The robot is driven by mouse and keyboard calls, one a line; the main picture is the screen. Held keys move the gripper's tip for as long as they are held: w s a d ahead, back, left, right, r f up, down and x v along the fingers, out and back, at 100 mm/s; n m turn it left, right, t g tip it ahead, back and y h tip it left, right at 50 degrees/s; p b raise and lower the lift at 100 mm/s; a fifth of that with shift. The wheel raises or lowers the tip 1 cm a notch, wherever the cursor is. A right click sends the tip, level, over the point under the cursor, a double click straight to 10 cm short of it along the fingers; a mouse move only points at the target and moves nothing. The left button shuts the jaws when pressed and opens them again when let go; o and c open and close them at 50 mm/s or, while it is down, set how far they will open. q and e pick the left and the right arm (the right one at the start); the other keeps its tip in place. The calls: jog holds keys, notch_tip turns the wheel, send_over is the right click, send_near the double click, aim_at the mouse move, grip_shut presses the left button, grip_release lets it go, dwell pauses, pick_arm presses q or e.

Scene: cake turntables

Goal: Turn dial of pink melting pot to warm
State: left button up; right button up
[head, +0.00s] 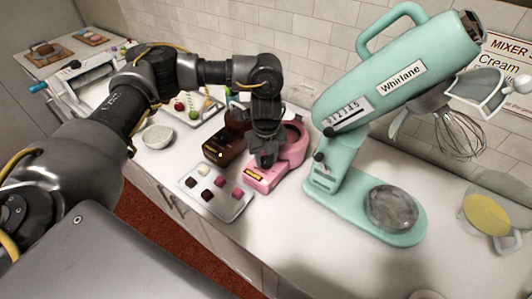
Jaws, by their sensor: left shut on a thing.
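The pink melting pot (293,160) stands on the white counter just left of the mint mixer. It has a front panel with a small yellow label. My left gripper (266,160) reaches down over the front of this pot, fingers at the panel. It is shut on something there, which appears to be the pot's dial. The fingers hide the dial, so its setting cannot be read. My right gripper is not in view.
A brown melting pot (220,148) stands close on the left. A tray of chocolates (233,209) lies in front. A mint mixer (340,150) stands close on the right. A white bowl (158,137) sits at left. The counter's front edge runs below the tray.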

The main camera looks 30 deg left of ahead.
pick_arm(q)
jog(key=shift+n, duration=0.4)
jog(key=o, duration=1)
